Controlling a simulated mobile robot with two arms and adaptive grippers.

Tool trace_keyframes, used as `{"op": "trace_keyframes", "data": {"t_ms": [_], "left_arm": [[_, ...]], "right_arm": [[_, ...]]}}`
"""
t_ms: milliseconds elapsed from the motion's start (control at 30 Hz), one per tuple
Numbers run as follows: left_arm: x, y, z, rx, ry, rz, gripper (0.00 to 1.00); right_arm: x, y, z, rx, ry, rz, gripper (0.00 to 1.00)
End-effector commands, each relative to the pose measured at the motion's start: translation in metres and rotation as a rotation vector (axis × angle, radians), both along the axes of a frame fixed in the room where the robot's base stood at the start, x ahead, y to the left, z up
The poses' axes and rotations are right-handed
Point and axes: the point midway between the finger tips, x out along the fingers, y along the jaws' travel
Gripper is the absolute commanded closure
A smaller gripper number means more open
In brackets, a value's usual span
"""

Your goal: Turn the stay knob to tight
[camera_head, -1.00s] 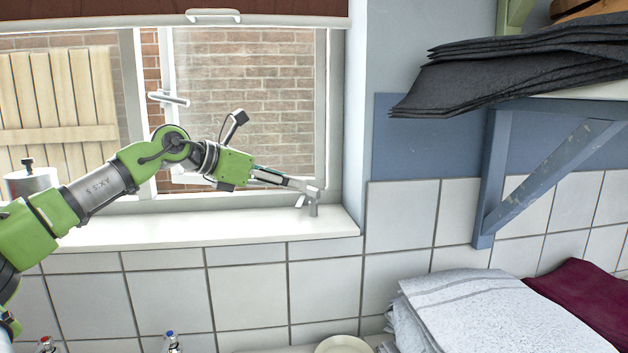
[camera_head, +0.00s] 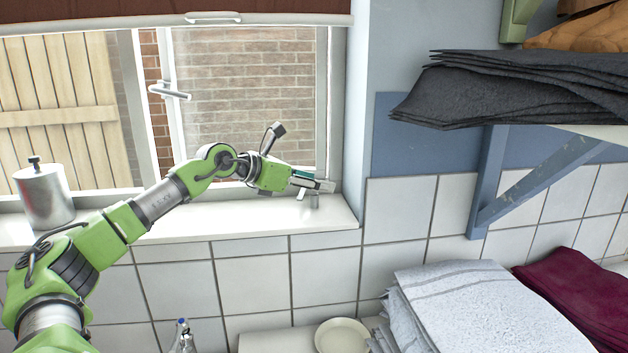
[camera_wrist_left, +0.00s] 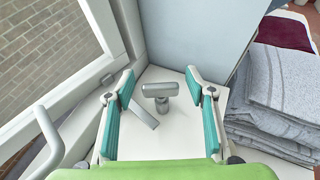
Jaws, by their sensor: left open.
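The stay knob (camera_wrist_left: 160,90) is a small grey T-shaped handle on a short post at the right end of the white windowsill. In the head view its post (camera_head: 314,201) shows just below my left gripper (camera_head: 318,185), which hides most of the top. In the left wrist view my left gripper (camera_wrist_left: 160,76) is open, with its two green-padded fingers on either side of the knob and a gap to each. A flat grey bar (camera_wrist_left: 143,115) lies beside the knob, slanting toward the left finger. My right gripper is in neither view.
The window frame (camera_head: 322,100) and side wall (camera_head: 353,130) close in around the sill's right end. A metal canister (camera_head: 45,196) stands on the sill at left. Folded grey towels (camera_head: 480,300), a plate (camera_head: 342,336) and a bottle (camera_head: 183,338) are below. A shelf bracket (camera_head: 487,185) is at right.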

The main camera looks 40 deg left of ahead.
Motion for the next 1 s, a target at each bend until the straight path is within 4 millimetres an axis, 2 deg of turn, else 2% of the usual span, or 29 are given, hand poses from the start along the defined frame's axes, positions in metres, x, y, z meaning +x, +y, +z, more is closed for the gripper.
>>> {"op": "trace_keyframes", "data": {"t_ms": [33, 167, 200, 567, 1000], "left_arm": [[0.000, 0.000, 0.000, 0.000, 0.000, 0.000, 0.53], [0.000, 0.000, 0.000, 0.000, 0.000, 0.000, 0.86], [0.000, 0.000, 0.000, 0.000, 0.000, 0.000, 0.89], [0.001, 0.003, 0.001, -0.004, 0.008, -0.074, 0.89], [0.001, 0.003, 0.006, -0.004, 0.003, -0.359, 0.89]], "right_arm": [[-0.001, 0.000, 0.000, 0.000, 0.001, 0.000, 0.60], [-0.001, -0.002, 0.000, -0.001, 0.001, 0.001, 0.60], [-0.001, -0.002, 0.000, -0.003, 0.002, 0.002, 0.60], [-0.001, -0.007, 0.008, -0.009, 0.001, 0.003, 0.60], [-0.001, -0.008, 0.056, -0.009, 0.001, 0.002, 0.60]]}}
